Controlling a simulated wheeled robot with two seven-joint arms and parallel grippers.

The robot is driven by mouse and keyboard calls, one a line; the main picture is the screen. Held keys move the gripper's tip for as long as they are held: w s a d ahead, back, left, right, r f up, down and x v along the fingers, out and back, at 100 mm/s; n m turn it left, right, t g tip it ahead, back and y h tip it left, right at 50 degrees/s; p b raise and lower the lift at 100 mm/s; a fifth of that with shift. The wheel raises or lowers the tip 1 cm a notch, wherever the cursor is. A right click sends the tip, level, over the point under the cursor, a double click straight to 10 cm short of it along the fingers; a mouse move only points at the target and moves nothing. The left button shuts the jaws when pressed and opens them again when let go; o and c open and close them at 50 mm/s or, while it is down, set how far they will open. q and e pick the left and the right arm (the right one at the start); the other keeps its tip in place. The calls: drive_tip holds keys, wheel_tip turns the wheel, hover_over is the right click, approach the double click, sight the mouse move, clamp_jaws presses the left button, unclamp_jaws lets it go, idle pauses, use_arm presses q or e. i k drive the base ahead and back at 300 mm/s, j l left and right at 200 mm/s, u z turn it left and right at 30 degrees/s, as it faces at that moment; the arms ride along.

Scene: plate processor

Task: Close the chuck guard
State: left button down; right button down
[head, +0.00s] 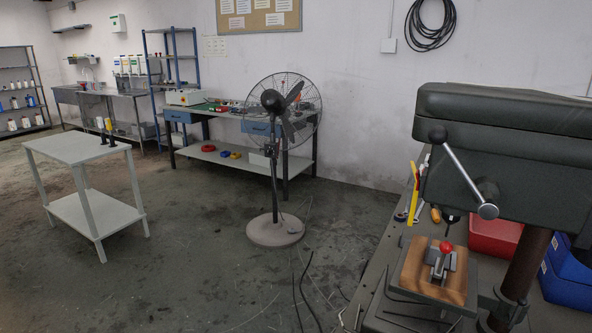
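A dark green drill press (505,135) stands at the right, with a lever handle (464,172) ending in a ball. The drill chuck (450,221) shows small and dark under its head, above a wooden board (413,268) with a red-knobbed clamp (446,247). A narrow upright yellow piece (413,193) stands left of the chuck, apart from it in the picture. I cannot tell whether this is the chuck guard, and no guard shows clearly around the chuck. Neither of my grippers is in view.
A red bin (494,236) and a blue bin (567,283) sit behind the press column (526,265). A pedestal fan (276,230) stands on the floor left of the bench. A light table (75,150) stands further left. Thin dark cables (303,294) lie at the front.

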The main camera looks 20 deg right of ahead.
sight(416, 192)
drive_tip(key=i+j, duration=0.25)
drive_tip(key=i, duration=0.25)
drive_tip(key=i+j+u, duration=0.1)
drive_tip(key=i+j, duration=0.15)
drive_tip(key=i, duration=0.3)
drive_tip(key=i+j, duration=0.2)
drive_tip(key=i, duration=0.3)
drive_tip(key=i+l+z, duration=0.1)
drive_tip(key=i+z, duration=0.7)
drive_tip(key=i+j+z, duration=0.1)
drive_tip(key=i+z, duration=0.15)
drive_tip(key=z, duration=0.15)
drive_tip(key=i+j+z, duration=0.2)
drive_tip(key=z, duration=0.2)
drive_tip(key=i+j, duration=0.05)
drive_tip(key=i, duration=0.1)
